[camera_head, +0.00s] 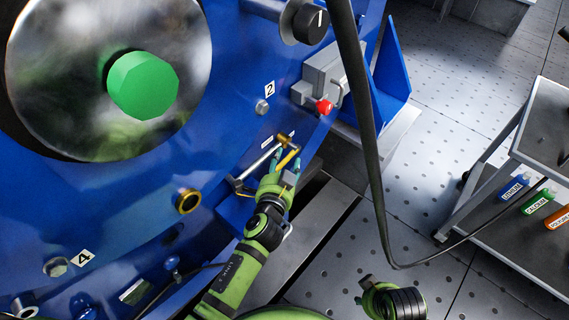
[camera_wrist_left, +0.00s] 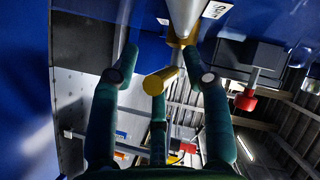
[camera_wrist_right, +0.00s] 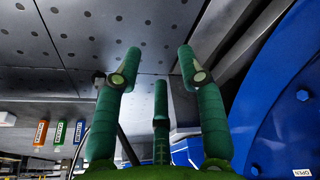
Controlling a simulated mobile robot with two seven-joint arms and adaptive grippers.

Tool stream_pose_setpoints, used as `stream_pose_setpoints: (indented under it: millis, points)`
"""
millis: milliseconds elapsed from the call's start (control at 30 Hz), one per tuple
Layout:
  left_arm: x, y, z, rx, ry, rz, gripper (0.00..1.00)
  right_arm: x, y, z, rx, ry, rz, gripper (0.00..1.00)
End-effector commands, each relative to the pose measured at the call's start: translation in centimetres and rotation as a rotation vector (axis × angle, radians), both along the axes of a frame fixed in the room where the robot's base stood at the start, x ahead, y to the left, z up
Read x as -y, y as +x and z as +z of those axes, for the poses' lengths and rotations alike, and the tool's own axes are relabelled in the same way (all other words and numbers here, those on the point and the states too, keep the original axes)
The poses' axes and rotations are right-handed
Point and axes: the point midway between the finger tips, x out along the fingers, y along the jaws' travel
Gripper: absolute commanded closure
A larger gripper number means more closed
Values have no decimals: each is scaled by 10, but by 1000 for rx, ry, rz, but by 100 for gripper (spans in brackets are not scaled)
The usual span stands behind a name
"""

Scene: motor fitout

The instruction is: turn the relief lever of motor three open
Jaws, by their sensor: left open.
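The relief lever has a yellow handle (camera_head: 287,158) and a brass pivot (camera_head: 283,139) on a silver pipe, low on the blue motor housing (camera_head: 225,90). My left gripper (camera_head: 285,163) is open at the handle, its fingers on either side. In the left wrist view the yellow handle (camera_wrist_left: 160,83) sticks out between the spread fingers, below the brass pivot (camera_wrist_left: 182,36); contact cannot be told. A white plate (camera_head: 267,142) beside the lever is too small to read. My right gripper (camera_wrist_right: 160,65) is open and empty, above the floor beside the blue housing.
A grey box with a red button (camera_head: 324,106) sits right of the lever. A dark cable (camera_head: 372,170) hangs down in front. A cart (camera_head: 545,125) with several bottles stands at the right. Number plates 2 (camera_head: 269,88) and 4 (camera_head: 83,258) mark the housing.

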Motion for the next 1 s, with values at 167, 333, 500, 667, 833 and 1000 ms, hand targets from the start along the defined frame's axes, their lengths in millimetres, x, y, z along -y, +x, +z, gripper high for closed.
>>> stream_pose_setpoints:
  millis: [167, 333, 500, 667, 833, 1000]
  points:
    - [0, 2, 0, -1, 0, 1, 53, 0, 0, 2, 1, -1, 0, 60]
    - [0, 2, 0, -1, 0, 1, 81, 0, 0, 2, 1, 0, 0, 60]
    - [0, 2, 0, 0, 0, 0, 100, 0, 0, 2, 2, 0, 0, 60]
    - [0, 2, -2, 5, -3, 0, 100, 0, 1, -1, 5, 0, 0, 60]
    - [1, 2, -6, 28, -21, -1, 100, -10, 33, 29, 167, 24, 19, 60]
    - [2, 3, -8, 60, -45, 0, 100, -21, 62, 70, 346, 52, 37, 60]
